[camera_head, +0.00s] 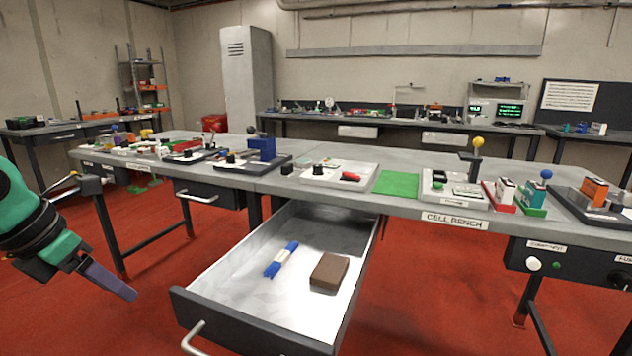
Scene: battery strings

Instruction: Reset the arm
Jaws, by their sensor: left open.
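My left gripper (97,274) is at the left edge of the head view, on a green and black arm. It hangs over the red floor, left of the open drawer, and touches nothing. Its jaws are open and hold nothing; one purple-grey finger shows clearly. My right gripper is out of view. The cell bench (404,207) stands ahead with its middle drawer (222,263) pulled far out. A blue bundle with a pale band (281,258) and a brown block (329,271) lie apart on the drawer floor.
The bench top holds several trays, a blue block (261,147), a green mat (396,184) and a yellow-knobbed lever (477,143). The drawer juts toward me with its handle (193,338) in front. Red floor is free left of the drawer, apart from the bench legs.

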